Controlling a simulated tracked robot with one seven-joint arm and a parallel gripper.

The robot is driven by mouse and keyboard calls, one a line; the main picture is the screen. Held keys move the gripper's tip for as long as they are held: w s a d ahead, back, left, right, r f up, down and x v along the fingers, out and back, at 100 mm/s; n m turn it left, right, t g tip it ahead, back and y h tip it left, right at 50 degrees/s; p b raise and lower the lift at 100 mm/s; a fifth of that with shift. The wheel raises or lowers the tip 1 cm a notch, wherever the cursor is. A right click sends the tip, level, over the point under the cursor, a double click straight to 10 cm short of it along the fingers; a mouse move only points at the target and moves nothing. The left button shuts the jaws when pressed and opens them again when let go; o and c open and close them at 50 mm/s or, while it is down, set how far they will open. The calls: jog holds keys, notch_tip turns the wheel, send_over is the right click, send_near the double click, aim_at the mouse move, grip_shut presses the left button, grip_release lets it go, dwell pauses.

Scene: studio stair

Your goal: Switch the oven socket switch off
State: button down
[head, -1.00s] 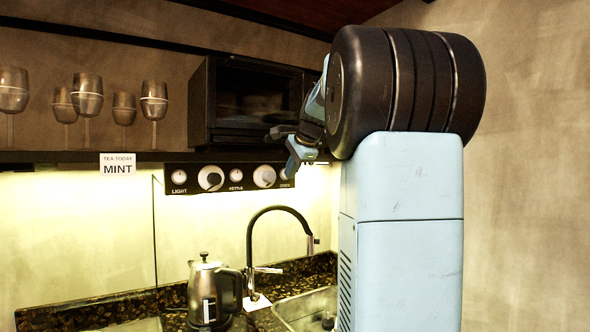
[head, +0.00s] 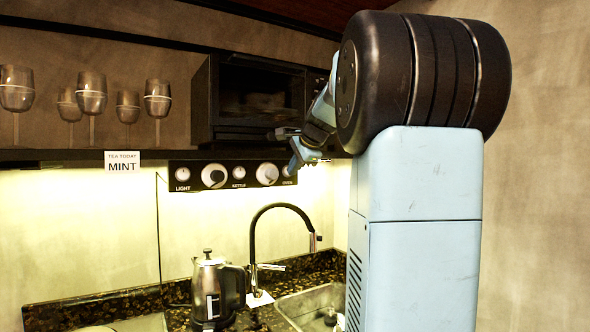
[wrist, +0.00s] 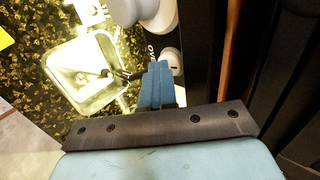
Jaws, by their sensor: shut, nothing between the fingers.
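The black control panel (head: 226,186) hangs under the shelf, with small and large white round pieces and the labels LIGHT, KETTLE and OVEN. The OVEN label is at its right end, partly hidden by my gripper (head: 293,167) in the head view. In the wrist view, a white round piece (wrist: 171,60) with a small dark mark sits beside the OVEN label (wrist: 151,54). My gripper (wrist: 160,70) is shut and empty, its blue fingertips close to that piece. I cannot tell whether they touch. A larger white knob (wrist: 156,14) shows beyond it.
A black oven (head: 255,133) and wine glasses (head: 92,95) stand on the shelf above. A kettle (head: 209,290), a tall tap (head: 254,225) and a sink (head: 290,312) are below on the dark counter. A MINT card (head: 122,161) hangs from the shelf edge.

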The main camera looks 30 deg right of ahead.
jog(key=shift+w+a+r, duration=0.1)
jog(key=shift+w+r, duration=0.05)
jog(key=shift+r, duration=0.3)
jog(key=shift+w+a+r, duration=0.1)
jog(key=shift+w+r, duration=0.05)
jog(key=shift+r, duration=0.3)
jog(key=shift+s, duration=0.1)
jog(key=s+f+v, duration=0.1)
jog(key=v, duration=1.1)
jog(key=shift+s+d+r, duration=0.25)
jog(key=shift+s, duration=0.05)
